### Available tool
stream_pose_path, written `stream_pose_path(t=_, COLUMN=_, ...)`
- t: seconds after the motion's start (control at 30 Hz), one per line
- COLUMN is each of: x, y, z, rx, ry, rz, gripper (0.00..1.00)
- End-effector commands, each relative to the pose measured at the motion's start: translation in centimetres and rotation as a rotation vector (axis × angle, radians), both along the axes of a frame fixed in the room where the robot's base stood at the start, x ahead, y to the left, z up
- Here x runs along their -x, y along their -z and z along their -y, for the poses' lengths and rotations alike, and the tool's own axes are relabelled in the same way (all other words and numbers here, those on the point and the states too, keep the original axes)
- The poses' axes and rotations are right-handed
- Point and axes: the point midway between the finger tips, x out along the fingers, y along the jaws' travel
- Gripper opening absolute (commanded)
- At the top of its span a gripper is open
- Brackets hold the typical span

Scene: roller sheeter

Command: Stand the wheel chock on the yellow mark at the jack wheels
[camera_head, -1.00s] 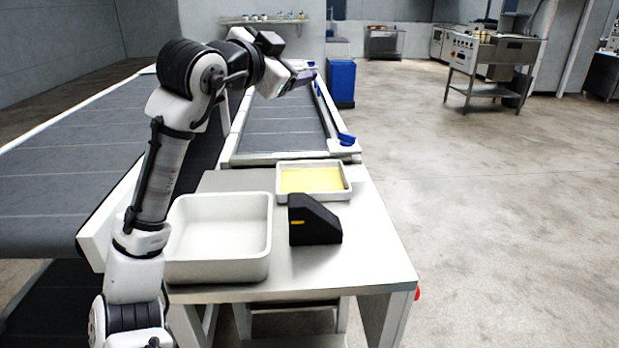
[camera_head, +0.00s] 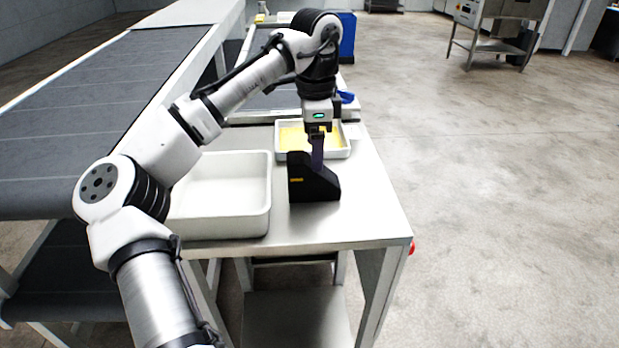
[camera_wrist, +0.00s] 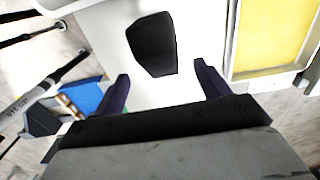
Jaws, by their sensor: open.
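The wheel chock (camera_head: 313,184) is a black wedge with a small yellow label, standing on the metal table between the empty white bin and the table's right side. My gripper (camera_head: 317,150) points down just above and behind the chock's upper part. In the wrist view my gripper (camera_wrist: 162,88) has its two dark fingers spread apart, with the black chock (camera_wrist: 153,45) ahead of the gap between them. The fingers do not appear closed on it. The yellow mark at the jack wheels cannot be made out in either view.
A white bin (camera_head: 262,215) stands left of the chock. A shallow white tray with a yellow bottom (camera_head: 291,137) lies behind it and also shows in the wrist view (camera_wrist: 270,40). Conveyors (camera_head: 105,85) run along the left. The table (camera_head: 375,205) is clear at right.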

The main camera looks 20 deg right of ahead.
Motion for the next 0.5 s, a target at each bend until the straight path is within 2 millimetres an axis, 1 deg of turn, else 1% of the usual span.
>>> stream_pose_path(t=0.1, x=0.0, y=1.2, z=-0.1, rx=-0.001, ry=-0.001, rz=0.0, gripper=0.75)
stream_pose_path(t=0.27, x=-0.1, y=2.1, z=-0.3, rx=-0.001, ry=-0.001, rz=0.001, gripper=0.75)
stream_pose_path(t=0.43, x=-0.3, y=4.4, z=-1.2, rx=-0.001, ry=-0.004, rz=0.0, gripper=0.75)
stream_pose_path(t=0.5, x=-0.3, y=5.5, z=-1.0, rx=-0.001, ry=0.0, rz=0.001, gripper=0.75)
